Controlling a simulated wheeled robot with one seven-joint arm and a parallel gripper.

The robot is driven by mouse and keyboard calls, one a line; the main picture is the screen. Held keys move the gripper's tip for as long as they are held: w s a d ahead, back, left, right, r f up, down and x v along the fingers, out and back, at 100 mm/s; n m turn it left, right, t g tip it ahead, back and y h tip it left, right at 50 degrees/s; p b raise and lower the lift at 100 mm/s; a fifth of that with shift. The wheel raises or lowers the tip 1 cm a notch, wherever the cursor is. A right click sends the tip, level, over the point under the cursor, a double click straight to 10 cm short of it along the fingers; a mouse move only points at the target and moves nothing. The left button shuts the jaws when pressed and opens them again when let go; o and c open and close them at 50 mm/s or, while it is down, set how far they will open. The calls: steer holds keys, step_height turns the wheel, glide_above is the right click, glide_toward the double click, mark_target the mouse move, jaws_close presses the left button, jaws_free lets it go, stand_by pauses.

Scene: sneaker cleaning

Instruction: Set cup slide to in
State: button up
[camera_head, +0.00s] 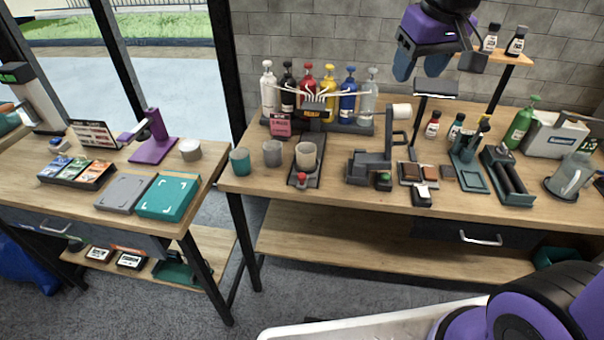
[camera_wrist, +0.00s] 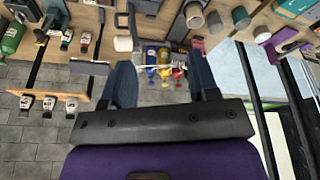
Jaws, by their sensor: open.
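The cup slide (camera_head: 303,174) is a dark, narrow track on the right-hand table with a red knob (camera_head: 301,178) at its front end. A beige cup (camera_head: 306,155) stands upright on it, toward the back. The cup also shows near the top edge of the upside-down wrist view (camera_wrist: 193,14). My gripper (camera_head: 421,68) is open and empty, raised high above the back right of this table, well to the right of the slide. In the wrist view my gripper's two fingers (camera_wrist: 163,80) stand wide apart with nothing between them.
Coloured pump bottles (camera_head: 329,92) stand behind the slide under splayed nozzles. A grey cup (camera_head: 273,153) and a teal cup (camera_head: 240,161) stand to its left. A dark grey stand with a white roll (camera_head: 402,112) is to its right. The table front (camera_head: 262,188) is bare.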

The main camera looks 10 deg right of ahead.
steer(key=w+a+f+n+g, duration=0.2)
steer(key=w+a+f, duration=0.6)
steer(key=w+f, duration=0.35)
steer(key=n+g, duration=0.1)
steer(key=n, duration=0.1)
glide_toward(302, 175)
step_height(302, 175, down, 9)
steer(key=shift+w+a+f, duration=0.15)
steer(key=shift+f, duration=0.05)
steer(key=shift+c, duration=0.3)
